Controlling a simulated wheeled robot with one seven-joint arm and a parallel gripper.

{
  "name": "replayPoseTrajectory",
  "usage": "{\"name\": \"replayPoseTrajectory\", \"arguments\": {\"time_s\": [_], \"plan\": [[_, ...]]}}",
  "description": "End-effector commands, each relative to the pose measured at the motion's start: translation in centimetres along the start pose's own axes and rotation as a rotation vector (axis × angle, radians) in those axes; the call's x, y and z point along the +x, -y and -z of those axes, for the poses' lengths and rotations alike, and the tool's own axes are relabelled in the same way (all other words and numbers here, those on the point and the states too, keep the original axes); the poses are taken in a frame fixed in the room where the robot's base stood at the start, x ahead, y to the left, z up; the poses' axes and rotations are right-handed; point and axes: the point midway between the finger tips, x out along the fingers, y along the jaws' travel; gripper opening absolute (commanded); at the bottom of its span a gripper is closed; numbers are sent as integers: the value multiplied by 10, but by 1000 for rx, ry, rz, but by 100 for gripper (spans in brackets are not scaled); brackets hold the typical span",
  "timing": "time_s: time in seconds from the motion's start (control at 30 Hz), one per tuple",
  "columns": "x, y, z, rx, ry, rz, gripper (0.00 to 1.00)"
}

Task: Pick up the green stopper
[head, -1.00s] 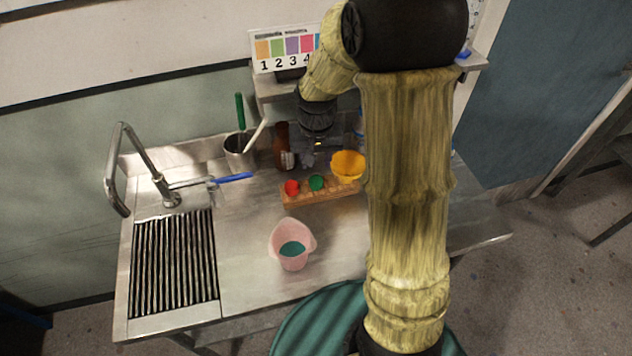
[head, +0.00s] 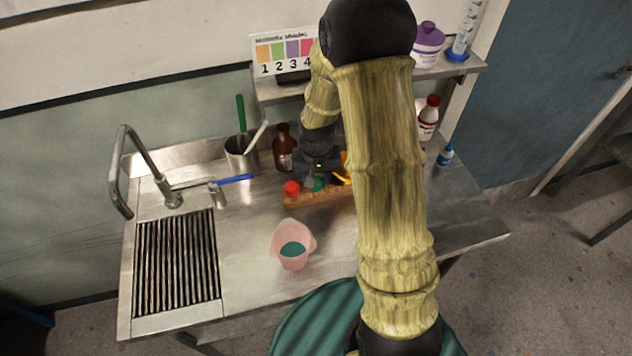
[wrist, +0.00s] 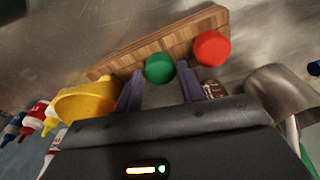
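The green stopper (head: 318,184) sits at the wooden rack (head: 325,197), right of the red stopper (head: 291,188). My gripper (head: 313,176) is low over the rack, right by the green stopper, and partly hides it. In the wrist view, the green stopper (wrist: 159,68) lies between the tips of my two spread fingers, with a gap visible to the right finger. The red stopper (wrist: 211,48) is outside the right finger, and the rack (wrist: 165,42) runs behind both.
A yellow bucket (wrist: 85,101) is close beside the left finger. A brown bottle (head: 283,150) and metal beaker (head: 238,155) stand behind the rack. A pink bucket (head: 283,235) with teal contents stands in front.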

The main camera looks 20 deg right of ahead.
Motion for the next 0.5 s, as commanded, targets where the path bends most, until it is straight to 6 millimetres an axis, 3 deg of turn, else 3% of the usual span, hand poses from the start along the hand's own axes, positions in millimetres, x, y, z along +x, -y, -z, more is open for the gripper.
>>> {"name": "replayPoseTrajectory", "arguments": {"time_s": [0.2, 0.5], "plan": [[17, 0, 0, -1, 0, 0, 39], [17, 0, 0, -1, -1, 0, 39]]}}
